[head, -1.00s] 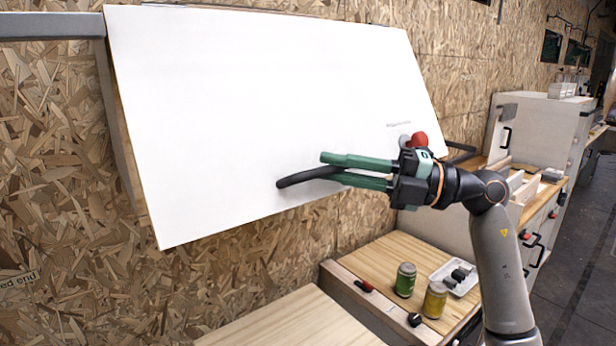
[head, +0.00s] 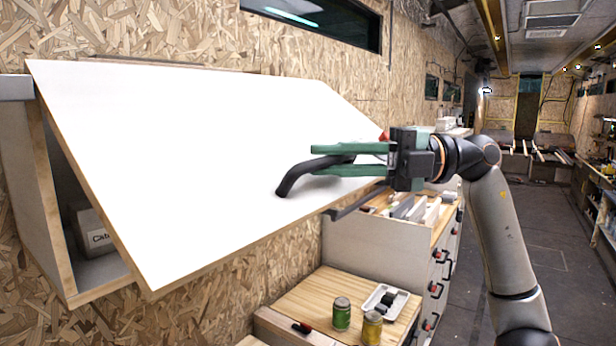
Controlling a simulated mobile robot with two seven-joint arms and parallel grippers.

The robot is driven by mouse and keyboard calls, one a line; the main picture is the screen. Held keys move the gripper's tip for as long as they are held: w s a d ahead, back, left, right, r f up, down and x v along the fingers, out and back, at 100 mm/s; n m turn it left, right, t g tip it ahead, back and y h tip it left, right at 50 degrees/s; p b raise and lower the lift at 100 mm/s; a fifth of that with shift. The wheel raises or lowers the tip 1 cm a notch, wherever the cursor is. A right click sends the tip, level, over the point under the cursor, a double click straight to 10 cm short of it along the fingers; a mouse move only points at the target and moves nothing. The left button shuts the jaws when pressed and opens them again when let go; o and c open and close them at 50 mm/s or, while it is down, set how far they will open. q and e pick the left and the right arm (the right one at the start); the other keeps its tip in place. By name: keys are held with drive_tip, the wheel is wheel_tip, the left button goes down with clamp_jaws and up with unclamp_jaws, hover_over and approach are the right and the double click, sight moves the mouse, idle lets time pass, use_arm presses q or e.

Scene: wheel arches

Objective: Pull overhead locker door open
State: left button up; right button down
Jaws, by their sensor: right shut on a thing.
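The overhead locker door (head: 190,150) is a large white panel, tilted outward at its lower edge and partly open. The locker's open left side (head: 60,190) shows a gap between its side wall and the door. A black curved handle (head: 300,176) sits on the door's lower right part. My right gripper (head: 330,160) has green fingers and is shut on the handle, one finger above it and one below. My left gripper is not in view.
A white box (head: 95,232) stands inside the locker. Below, a wooden counter (head: 300,297) holds a green can (head: 342,313), a yellow can (head: 372,327) and a white tray (head: 388,300). Drawer cabinets stand behind it. The aisle floor (head: 545,245) at right is clear.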

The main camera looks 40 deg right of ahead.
wheel_tip(320, 180, up, 6)
drive_tip(key=s+m+g+h+p, duration=0.1)
drive_tip(key=p, duration=0.1)
drive_tip(key=shift+s+d+m+p, duration=0.25)
drive_tip(key=shift+s+m+p, duration=0.1)
drive_tip(key=shift+s+m, duration=0.05)
drive_tip(key=shift+f, duration=0.15)
drive_tip(key=c, duration=0.8)
unclamp_jaws()
drive_tip(key=shift+c, duration=0.2)
